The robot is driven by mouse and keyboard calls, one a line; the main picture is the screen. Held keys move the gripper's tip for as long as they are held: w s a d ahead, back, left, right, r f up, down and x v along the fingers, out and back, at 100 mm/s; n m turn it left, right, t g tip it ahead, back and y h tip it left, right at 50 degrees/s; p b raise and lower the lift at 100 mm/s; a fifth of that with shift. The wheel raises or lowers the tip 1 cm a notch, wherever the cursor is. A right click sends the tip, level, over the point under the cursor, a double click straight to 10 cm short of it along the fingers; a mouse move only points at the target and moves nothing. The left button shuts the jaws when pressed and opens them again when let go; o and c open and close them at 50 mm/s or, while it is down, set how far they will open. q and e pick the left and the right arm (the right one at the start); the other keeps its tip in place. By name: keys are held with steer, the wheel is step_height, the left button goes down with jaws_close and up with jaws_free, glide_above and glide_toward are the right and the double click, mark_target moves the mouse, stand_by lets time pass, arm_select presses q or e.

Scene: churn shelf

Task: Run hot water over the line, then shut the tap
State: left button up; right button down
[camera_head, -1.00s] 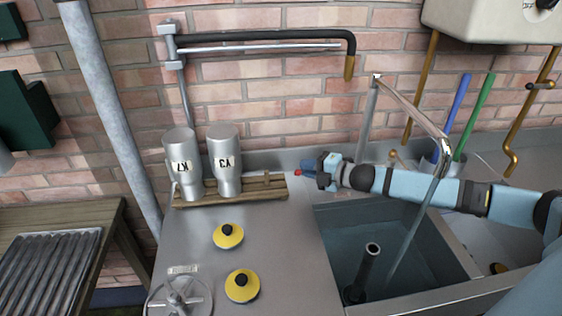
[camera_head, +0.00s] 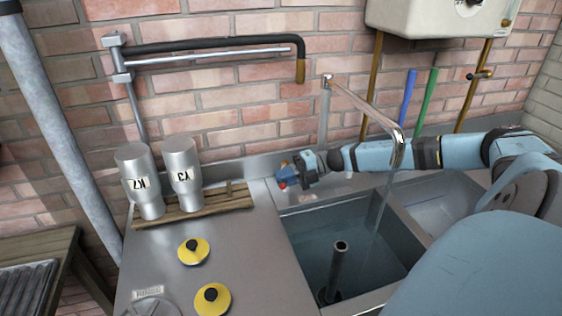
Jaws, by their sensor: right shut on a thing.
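The tap's chrome spout (camera_head: 365,105) arches over the left sink basin (camera_head: 310,225). A thin, clear stream of water (camera_head: 379,205) falls from its end into the basin, which holds water around a dark upright pipe (camera_head: 337,268). My right gripper (camera_head: 288,178) reaches in from the right, behind the basin, and is shut on a small part with red showing at its fingertips; the part is mostly hidden, and I cannot tell whether it is a tap handle. I cannot tell which thing is the line. My left gripper is out of view.
Two yellow knobbed discs (camera_head: 193,251) lie on the steel counter. A black-sleeved pipe (camera_head: 215,43) is on the wall. A white heater (camera_head: 430,22) hangs at upper right.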

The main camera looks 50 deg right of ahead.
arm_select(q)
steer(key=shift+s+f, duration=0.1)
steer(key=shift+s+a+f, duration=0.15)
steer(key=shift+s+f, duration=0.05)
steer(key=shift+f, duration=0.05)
